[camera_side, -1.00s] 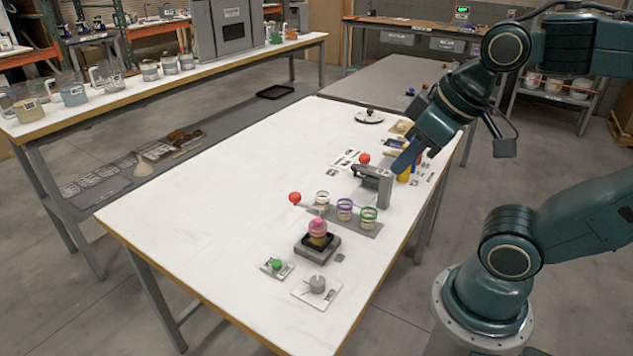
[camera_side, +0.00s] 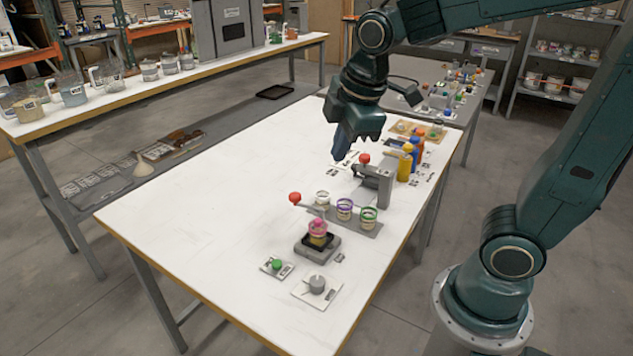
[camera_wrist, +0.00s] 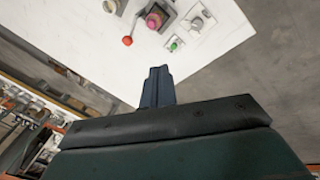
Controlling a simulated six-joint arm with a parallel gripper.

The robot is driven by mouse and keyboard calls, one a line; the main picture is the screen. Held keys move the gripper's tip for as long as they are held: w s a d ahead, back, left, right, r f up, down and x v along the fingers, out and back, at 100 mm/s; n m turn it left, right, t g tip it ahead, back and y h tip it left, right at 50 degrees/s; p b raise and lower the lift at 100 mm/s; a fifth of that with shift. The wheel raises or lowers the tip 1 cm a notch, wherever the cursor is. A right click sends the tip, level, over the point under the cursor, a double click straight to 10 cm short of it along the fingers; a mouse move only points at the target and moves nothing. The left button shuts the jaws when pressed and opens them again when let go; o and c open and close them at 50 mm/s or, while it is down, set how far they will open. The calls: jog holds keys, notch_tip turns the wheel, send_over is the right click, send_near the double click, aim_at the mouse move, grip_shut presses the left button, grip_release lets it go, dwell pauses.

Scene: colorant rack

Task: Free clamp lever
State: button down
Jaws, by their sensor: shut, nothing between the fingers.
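A lever with a red ball knob (camera_side: 295,198) sticks out to the left from the rack (camera_side: 370,230) that holds three cups with white, purple and green rims. The red knob also shows in the wrist view (camera_wrist: 127,40). A second red ball (camera_side: 364,158) sits on top of the grey press-like fixture (camera_side: 385,190) behind the rack. I cannot tell which of the two is the clamp lever. My gripper (camera_side: 340,153) points down above the table, behind and left of the fixture, apart from both red knobs. Its blue fingers are shut and empty, also in the wrist view (camera_wrist: 158,72).
In front of the rack stand a pink-topped item on a dark square base (camera_side: 317,245), a green button (camera_side: 277,264) and a grey pot on a white plate (camera_side: 317,285). Yellow, blue and orange bottles (camera_side: 405,165) stand right of the fixture. The table's left half is clear.

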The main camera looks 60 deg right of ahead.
jog(key=w+a+f+n+g+h, duration=0.1)
jog(key=w+f+n+g, duration=0.1)
jog(key=w+f+n, duration=0.8)
jog(key=shift+w+a+f+n+h, duration=0.15)
jog(key=shift+w+n+h, duration=0.15)
jog(key=shift+w+n, duration=0.85)
jog(key=shift+s, duration=0.1)
jog(key=w+d+f, duration=0.2)
jog(key=d+f, duration=0.4)
jog(key=f, duration=0.3)
jog(key=shift+w+f, duration=0.3)
jog(key=shift+f, duration=0.05)
